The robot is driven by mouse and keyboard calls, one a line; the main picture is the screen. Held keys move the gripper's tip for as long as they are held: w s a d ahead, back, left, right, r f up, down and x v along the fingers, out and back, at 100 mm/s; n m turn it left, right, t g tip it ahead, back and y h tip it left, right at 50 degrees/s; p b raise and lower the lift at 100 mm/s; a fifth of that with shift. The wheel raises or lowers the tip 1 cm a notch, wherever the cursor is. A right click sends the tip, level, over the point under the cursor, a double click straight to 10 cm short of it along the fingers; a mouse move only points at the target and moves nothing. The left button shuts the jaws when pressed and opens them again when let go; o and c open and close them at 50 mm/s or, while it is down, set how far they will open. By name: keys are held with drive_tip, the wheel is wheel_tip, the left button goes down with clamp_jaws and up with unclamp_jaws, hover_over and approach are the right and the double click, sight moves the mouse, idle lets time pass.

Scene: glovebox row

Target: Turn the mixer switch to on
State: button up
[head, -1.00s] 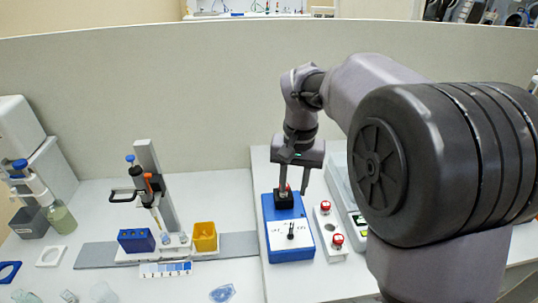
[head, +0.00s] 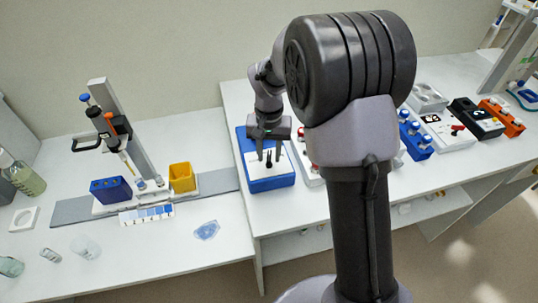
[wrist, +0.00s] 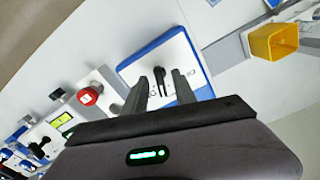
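The mixer is a blue box with a white top panel (head: 258,172), standing on the bench below my gripper. Its black switch knob (wrist: 160,78) stands up from the panel in the wrist view. In the head view the knob (head: 268,163) is small and close to the fingertips. My gripper (head: 269,155) points down over the panel. In the wrist view its fingers (wrist: 160,82) are apart, one on each side of the knob as seen from there. I cannot tell whether they touch it. The panel markings are too small to read.
A unit with red buttons (wrist: 88,96) stands close beside the mixer. A yellow cup (head: 182,178), a blue block (head: 111,190) and a pipette stand (head: 118,120) are to the left. More devices (head: 445,130) line the right bench. The bench front has some free room.

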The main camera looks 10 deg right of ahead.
clamp_jaws()
